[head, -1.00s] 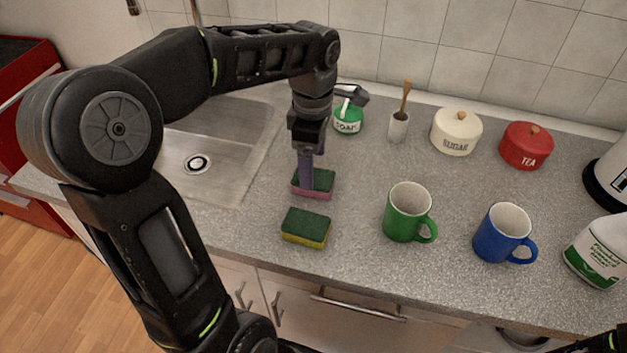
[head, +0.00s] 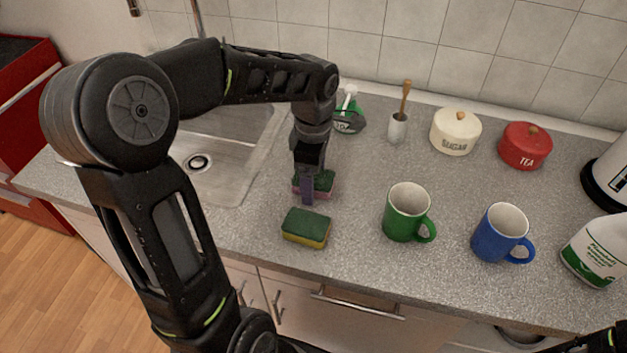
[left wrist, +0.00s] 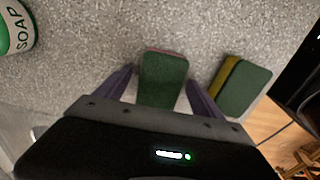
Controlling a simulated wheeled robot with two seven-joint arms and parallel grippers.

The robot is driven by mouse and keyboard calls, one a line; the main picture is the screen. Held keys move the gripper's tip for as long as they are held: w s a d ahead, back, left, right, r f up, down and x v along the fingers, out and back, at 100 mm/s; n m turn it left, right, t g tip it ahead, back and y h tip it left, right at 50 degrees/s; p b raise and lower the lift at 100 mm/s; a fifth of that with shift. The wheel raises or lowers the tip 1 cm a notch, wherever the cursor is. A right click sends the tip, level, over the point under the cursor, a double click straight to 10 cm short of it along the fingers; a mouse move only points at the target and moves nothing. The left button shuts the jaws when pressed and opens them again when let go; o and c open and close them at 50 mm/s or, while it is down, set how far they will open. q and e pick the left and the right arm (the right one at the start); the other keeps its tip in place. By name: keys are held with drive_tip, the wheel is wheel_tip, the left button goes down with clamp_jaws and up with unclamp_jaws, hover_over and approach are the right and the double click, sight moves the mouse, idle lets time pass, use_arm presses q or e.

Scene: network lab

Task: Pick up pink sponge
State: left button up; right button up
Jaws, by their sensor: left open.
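The pink sponge (head: 326,182) has a green top and lies on the counter right of the sink, partly hidden by my gripper. It also shows in the left wrist view (left wrist: 163,80), with its green face up and a thin pink edge. My left gripper (head: 308,196) points down over it. In the left wrist view the two purple fingers of the gripper (left wrist: 160,88) are apart, one on each side of the sponge. I cannot tell whether they touch it. A small dark part of my right arm shows at the bottom right; its gripper is not in view.
A yellow sponge with a green top (head: 306,228) lies close in front. A green mug (head: 405,215) and a blue mug (head: 500,235) stand to the right. The soap bottle (head: 350,120) stands behind, and the sink (head: 225,165) is left.

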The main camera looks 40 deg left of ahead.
use_arm(q)
drive_tip(key=c, duration=1.4)
